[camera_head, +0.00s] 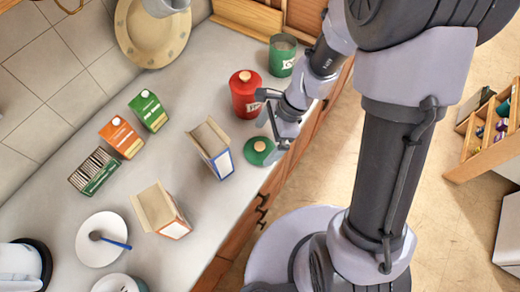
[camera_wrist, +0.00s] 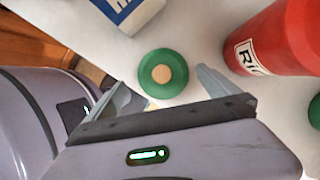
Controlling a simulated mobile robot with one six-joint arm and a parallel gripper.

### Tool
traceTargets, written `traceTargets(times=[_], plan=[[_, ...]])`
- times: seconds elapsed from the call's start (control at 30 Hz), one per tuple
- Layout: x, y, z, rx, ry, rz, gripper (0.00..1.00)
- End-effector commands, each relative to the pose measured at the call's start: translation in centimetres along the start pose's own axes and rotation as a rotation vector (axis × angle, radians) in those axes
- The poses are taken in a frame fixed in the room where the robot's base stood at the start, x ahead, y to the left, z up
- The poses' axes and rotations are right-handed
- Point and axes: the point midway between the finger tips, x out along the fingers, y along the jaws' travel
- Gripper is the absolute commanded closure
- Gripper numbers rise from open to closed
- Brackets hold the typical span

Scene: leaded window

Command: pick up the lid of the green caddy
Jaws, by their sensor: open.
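The green lid (camera_head: 258,151) is a round disc with a pale wooden knob. It lies on the grey counter near its front edge, apart from the green caddy (camera_head: 282,56), which stands open-topped further back. The lid also shows in the wrist view (camera_wrist: 163,73), knob facing the camera. My gripper (camera_head: 263,110) is open and empty, just above and beside the lid in the head view. In the wrist view the lid appears between the two fingertips (camera_wrist: 160,80). I cannot tell the exact height gap; no contact shows.
A red caddy (camera_head: 245,98) with its lid on stands close to my gripper, at the right in the wrist view (camera_wrist: 285,38). An open carton (camera_head: 212,148) stands left of the lid. Several cartons, a plate (camera_head: 103,240) and a spoon are further left. The counter's front edge is close.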

Motion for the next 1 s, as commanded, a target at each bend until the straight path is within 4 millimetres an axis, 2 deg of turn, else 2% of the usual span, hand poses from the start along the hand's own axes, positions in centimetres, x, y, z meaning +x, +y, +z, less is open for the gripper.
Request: traceTargets(times=[0.03,0.17,0.43,0.47,0.7,0.73,1.0], plan=[[1.6,-0.1,-0.2,-0.002,0.0,0.004,0.0],[3.9,-0.2,-0.2,-0.001,0.001,0.003,0.0],[4.2,-0.3,0.0,-0.001,0.0,0.001,0.0],[4.2,-0.3,0.0,-0.001,0.0,0.001,0.04],[4.2,-0.3,0.0,-0.001,0.0,0.001,0.51],[4.2,-0.3,0.0,-0.001,0.0,0.001,0.53],[4.0,-0.3,0.1,-0.001,0.0,0.001,0.53]])
